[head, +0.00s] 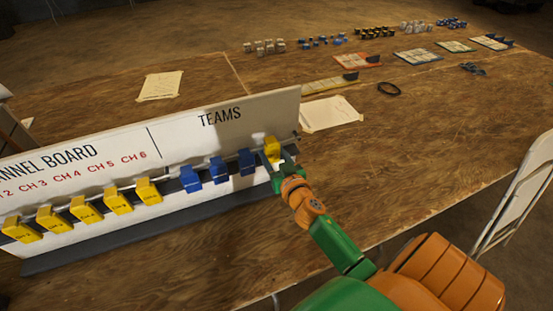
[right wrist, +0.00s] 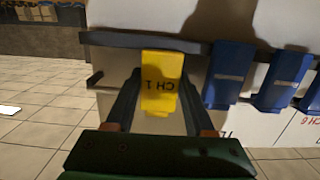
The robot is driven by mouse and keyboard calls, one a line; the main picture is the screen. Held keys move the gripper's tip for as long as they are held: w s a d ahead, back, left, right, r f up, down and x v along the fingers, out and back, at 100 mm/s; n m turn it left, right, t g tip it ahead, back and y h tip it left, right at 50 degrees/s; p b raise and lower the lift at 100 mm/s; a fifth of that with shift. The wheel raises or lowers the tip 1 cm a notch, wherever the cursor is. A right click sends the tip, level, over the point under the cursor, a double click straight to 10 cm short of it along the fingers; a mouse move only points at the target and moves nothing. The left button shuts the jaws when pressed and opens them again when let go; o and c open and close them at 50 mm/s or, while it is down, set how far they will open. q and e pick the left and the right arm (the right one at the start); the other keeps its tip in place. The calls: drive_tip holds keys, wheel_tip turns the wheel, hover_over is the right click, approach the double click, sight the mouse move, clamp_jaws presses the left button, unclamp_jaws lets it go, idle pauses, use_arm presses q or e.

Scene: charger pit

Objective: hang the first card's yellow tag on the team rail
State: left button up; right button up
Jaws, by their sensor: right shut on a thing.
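My right gripper (head: 277,170) is at the right end of the TEAMS side of the board (head: 222,117). It is shut on the yellow tag (head: 271,147), which reads CH 1 in the right wrist view (right wrist: 161,82). There the tag is between the fingers, and one end overlaps the dark rail (right wrist: 200,45); I cannot tell whether its hook bears on the rail. Three blue tags, the nearest one (head: 247,161) just left of my gripper, hang on the team rail. My left gripper is not in view.
Several yellow tags (head: 118,198) hang on the channel side. Behind the board lie paper sheets (head: 160,85), a black ring (head: 389,88), cards (head: 418,55) and rows of small blocks (head: 264,46). A white folding chair (head: 515,195) stands at right.

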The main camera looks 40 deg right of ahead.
drive_tip(key=shift+d+f+b, duration=0.1)
drive_tip(key=shift+f+b, duration=0.2)
drive_tip(key=shift+f, duration=0.35)
drive_tip(key=shift+s, duration=0.1)
drive_tip(key=o, duration=1.3)
drive_tip(key=shift+o, duration=0.2)
